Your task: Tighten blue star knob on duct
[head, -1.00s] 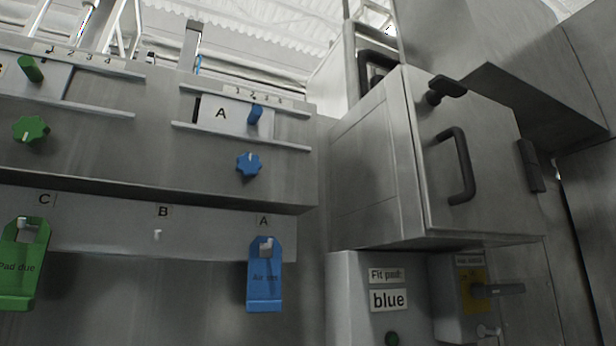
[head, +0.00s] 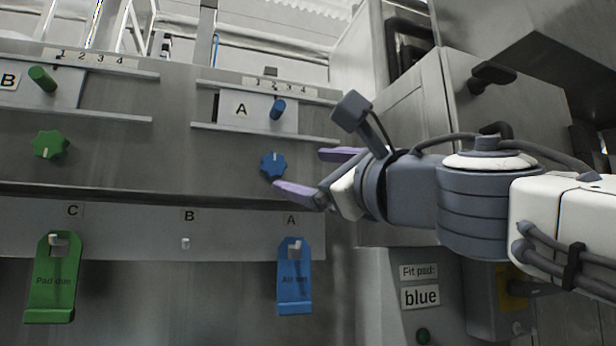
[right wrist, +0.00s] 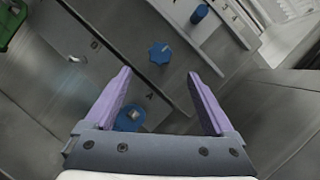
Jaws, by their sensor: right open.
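The blue star knob (head: 273,165) sits on the grey duct face below the slider plate marked A (head: 241,110). It also shows in the right wrist view (right wrist: 160,53), ahead of the fingertips and roughly between their lines. My right gripper (head: 312,172) comes in from the right with its purple fingers spread. In the head view the lower fingertip is close to the knob's lower right; I cannot tell whether it touches. In the right wrist view the gripper (right wrist: 160,75) is open with nothing between its fingers. My left gripper is not in view.
A blue tag (head: 295,283) hangs on hook A below the knob. A green star knob (head: 51,145) and a green tag (head: 50,290) are at the left. A blue peg (head: 278,109) stands on the slider plate above. A "Fit pad: blue" label (head: 420,297) is at lower right.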

